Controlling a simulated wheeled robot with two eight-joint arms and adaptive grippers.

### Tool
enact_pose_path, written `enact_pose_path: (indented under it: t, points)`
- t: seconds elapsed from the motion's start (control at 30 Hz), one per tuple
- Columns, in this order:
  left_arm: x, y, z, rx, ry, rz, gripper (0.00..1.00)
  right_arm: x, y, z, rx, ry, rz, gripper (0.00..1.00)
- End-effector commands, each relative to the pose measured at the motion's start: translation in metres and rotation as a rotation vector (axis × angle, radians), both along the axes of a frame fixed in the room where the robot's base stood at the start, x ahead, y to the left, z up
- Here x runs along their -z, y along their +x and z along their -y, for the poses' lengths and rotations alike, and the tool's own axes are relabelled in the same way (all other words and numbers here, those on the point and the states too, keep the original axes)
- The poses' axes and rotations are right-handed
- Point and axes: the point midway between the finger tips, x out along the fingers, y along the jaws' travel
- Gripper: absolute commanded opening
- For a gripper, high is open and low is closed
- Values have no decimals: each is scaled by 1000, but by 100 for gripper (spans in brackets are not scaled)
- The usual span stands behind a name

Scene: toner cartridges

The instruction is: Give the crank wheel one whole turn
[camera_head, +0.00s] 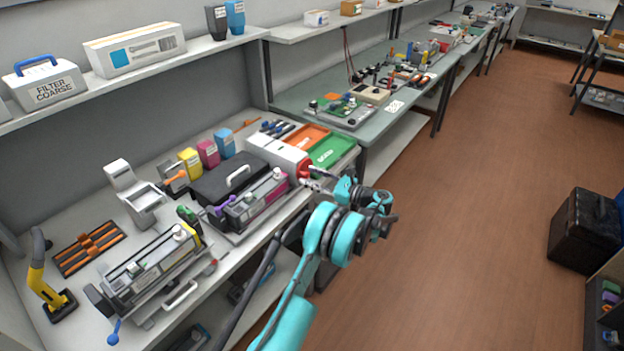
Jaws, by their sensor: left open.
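My left arm comes up from the bottom in teal, and its gripper (309,177) points left at the front end of a white box-shaped unit (276,150). The gripper is open, with its two fingers apart. A small red part (304,170) shows on that end of the unit, right by the fingertips; it looks like the crank wheel, but it is mostly hidden and too small to be sure. I cannot tell whether the fingers touch it. My right gripper is not in view.
Green (332,149) and orange (308,137) trays lie behind the unit. A black case (228,182) and a toner cartridge (252,203) with a purple lever stand to its left. Another cartridge (150,268) lies nearer.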

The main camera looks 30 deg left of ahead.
Motion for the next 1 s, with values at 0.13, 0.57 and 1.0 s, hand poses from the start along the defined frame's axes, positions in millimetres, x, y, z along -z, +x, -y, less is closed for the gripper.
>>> enact_pose_path:
  t: [0.13,0.57,1.0]
  points:
    - [0,0,-1,0,0,0,42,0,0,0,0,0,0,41]
    - [0,0,-1,-1,0,1,0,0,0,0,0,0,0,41]
    - [6,-2,-1,0,-13,156,0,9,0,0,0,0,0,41]
